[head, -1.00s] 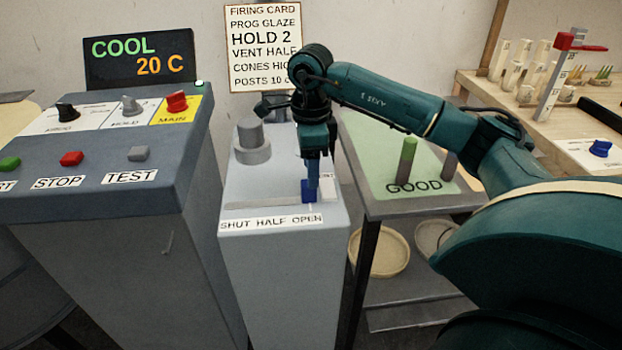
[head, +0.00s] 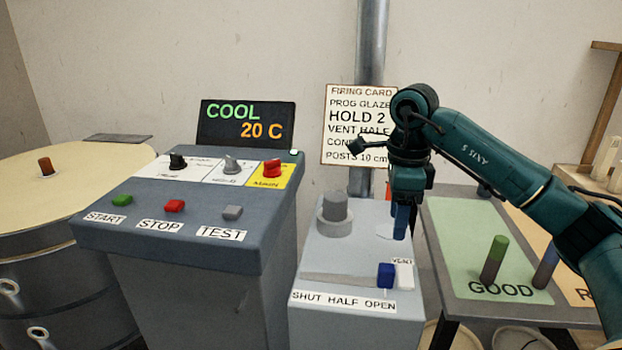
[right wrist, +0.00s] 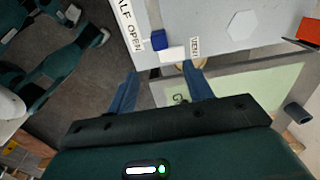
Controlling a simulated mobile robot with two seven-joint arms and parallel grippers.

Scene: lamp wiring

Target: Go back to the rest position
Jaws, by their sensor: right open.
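My right gripper (head: 402,220) is open and empty, above the back right part of the grey vent box (head: 330,252). It points down and stands clear of the blue vent knob (head: 386,275). The knob sits by the OPEN end of the SHUT HALF OPEN label (head: 343,301), beside a white VENT tag (head: 404,275). In the right wrist view, the spread blue fingers (right wrist: 162,80) have nothing between them, and the blue knob (right wrist: 159,39) lies beyond them. My left gripper does not show in the head view.
The control panel (head: 185,245) with switches and buttons stands left of the vent box; its display (head: 246,124) reads COOL 20 C. A round kiln (head: 60,205) is at far left. The GOOD table (head: 450,292) with two posts is at right. A pipe (head: 371,45) rises behind.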

